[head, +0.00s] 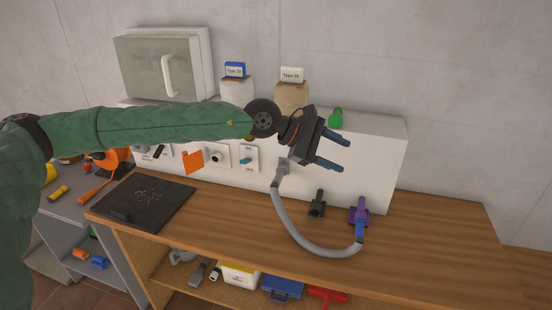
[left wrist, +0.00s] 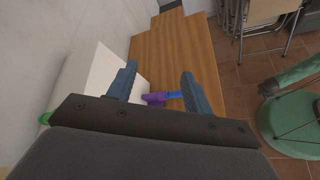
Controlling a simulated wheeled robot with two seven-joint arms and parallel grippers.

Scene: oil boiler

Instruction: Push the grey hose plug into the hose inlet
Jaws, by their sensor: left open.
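The grey hose (head: 300,234) arcs over the wooden counter. Its upper end has a grey plug (head: 282,168) at the front of the white panel; I cannot tell how deep it sits in any inlet there. The hose's other end has a blue connector (head: 360,229) at a purple fitting (head: 358,210). A dark fitting (head: 317,204) is left of the purple one. My left gripper (head: 335,151) is open and empty, above and right of the grey plug. In the left wrist view, the purple fitting (left wrist: 156,98) shows between the open fingers (left wrist: 158,80). My right gripper is out of view.
The white panel (head: 377,160) stands along the counter's back, with switches and an orange flag (head: 193,162) at left. A black plate (head: 143,199) lies at the counter's left. The counter's right side (head: 450,240) is clear. A shelf below holds tools and boxes.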

